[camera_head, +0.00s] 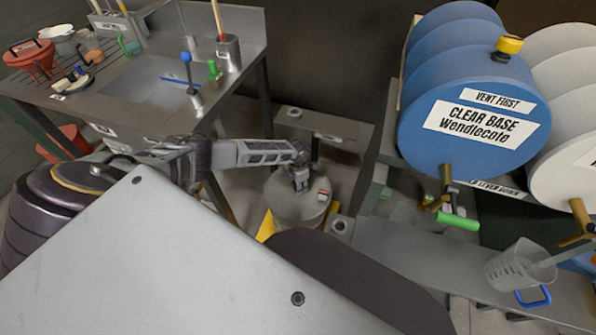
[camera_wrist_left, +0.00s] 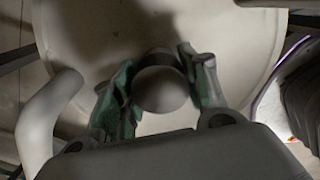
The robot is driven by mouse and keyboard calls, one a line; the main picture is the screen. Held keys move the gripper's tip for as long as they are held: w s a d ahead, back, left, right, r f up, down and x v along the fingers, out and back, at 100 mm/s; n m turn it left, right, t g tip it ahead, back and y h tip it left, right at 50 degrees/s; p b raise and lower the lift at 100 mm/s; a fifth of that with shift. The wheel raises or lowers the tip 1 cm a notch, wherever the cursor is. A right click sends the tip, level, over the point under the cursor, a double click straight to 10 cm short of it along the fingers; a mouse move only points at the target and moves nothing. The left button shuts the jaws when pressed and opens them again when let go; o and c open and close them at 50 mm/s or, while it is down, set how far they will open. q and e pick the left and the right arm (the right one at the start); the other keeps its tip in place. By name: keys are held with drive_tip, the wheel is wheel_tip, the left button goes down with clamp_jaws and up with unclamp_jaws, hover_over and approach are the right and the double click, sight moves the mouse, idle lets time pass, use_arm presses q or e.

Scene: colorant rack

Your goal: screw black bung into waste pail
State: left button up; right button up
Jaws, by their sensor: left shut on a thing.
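The waste pail (camera_head: 287,208) is a pale round drum on the floor between the sink bench and the drum rack. Its pale top fills much of the left wrist view (camera_wrist_left: 235,50). My left gripper (camera_head: 300,180) points down over the pail's top. In the left wrist view its two green-and-grey fingers (camera_wrist_left: 162,88) are closed around a rounded, shaded grey knob, which I take as the black bung (camera_wrist_left: 162,92). The bung's lower end and its seat are hidden, so I cannot tell how deep it sits. My right gripper is out of view.
A steel sink bench (camera_head: 125,95) stands at the left. Blue drum (camera_head: 460,100) with a green-handled tap (camera_head: 457,220) is at the right, above a grey shelf (camera_head: 400,255) bearing a clear jug (camera_head: 510,268). A yellow piece (camera_head: 266,225) shows beside the pail.

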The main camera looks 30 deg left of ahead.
use_arm(q)
drive_tip(key=shift+a+m, duration=0.1)
drive_tip(key=shift+m, duration=0.5)
drive_tip(key=shift+m+b, duration=0.55)
drive_tip(key=shift+m, duration=0.15)
drive_tip(key=shift+m+b, duration=0.35)
drive_tip(key=shift+m, duration=0.35)
drive_tip(key=shift+m+b, duration=0.3)
drive_tip(key=shift+m, duration=1.1)
drive_tip(key=shift+m+b, duration=0.3)
drive_tip(key=shift+b, duration=0.1)
drive_tip(key=shift+m, duration=0.4)
drive_tip(key=shift+m+b, duration=0.45)
drive_tip(key=shift+m, duration=0.35)
drive_tip(key=shift+m+b, duration=0.3)
drive_tip(key=shift+m, duration=0.1)
drive_tip(key=shift+f+m+b, duration=0.1)
drive_tip(key=shift+m+b, duration=0.35)
drive_tip(key=shift+m, duration=0.85)
drive_tip(key=o, duration=1)
drive_tip(key=shift+c, duration=0.2)
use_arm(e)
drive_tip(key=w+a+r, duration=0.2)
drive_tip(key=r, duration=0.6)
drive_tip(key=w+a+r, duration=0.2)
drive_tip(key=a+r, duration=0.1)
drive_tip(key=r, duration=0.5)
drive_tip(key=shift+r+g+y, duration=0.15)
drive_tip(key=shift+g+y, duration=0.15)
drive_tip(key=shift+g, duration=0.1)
